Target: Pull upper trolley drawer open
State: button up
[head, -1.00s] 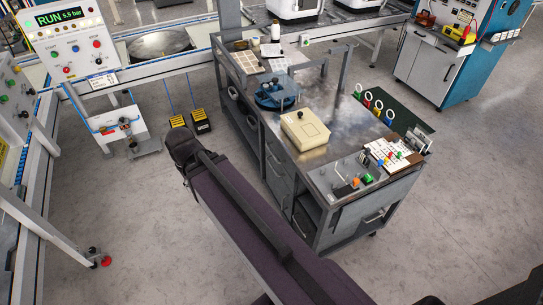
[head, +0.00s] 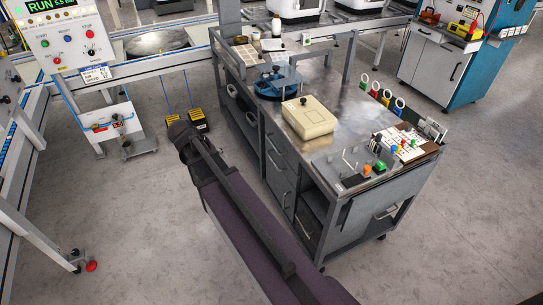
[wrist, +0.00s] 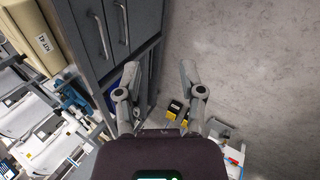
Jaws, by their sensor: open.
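The grey trolley (head: 345,145) stands right of my arm in the head view, its drawer side facing the arm. The upper drawer (head: 276,150) sits just below the worktop and looks shut, with the lower drawer (head: 280,184) under it. In the wrist view the upper drawer's bar handle (wrist: 100,35) is at the top left, and the lower drawer's handle (wrist: 122,22) is right of it. My gripper (wrist: 158,70) is open and empty. Its left finger appears near the drawer fronts, but both handles lie outside the jaws. In the head view the fingers cannot be made out.
A cream box (head: 308,117) and a blue round fixture (head: 277,83) stand on the trolley top. Yellow-black blocks (head: 190,117) lie on the floor beyond my arm. A control panel stand (head: 70,45) is at the left. The floor between stand and trolley is mostly clear.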

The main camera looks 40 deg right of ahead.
aim_at(273, 145)
jog(key=w+d+f+m+g+h+b, duration=0.1)
jog(key=w+d+f+h+b, duration=0.3)
jog(key=d+f+b, duration=0.3)
jog(key=w+d+f+g+h+b, duration=0.2)
jog(key=w+d+f+h+b, duration=0.3)
jog(key=d+b, duration=0.5)
notch_tip(273, 145, down, 2)
jog(key=w+b, duration=0.2)
jog(key=b, duration=0.6)
jog(key=shift+m, duration=0.4)
jog(key=shift+w+d+f, duration=0.1)
jog(key=b+x, duration=0.3)
jog(key=x, duration=1)
jog(key=shift+d, duration=0.45)
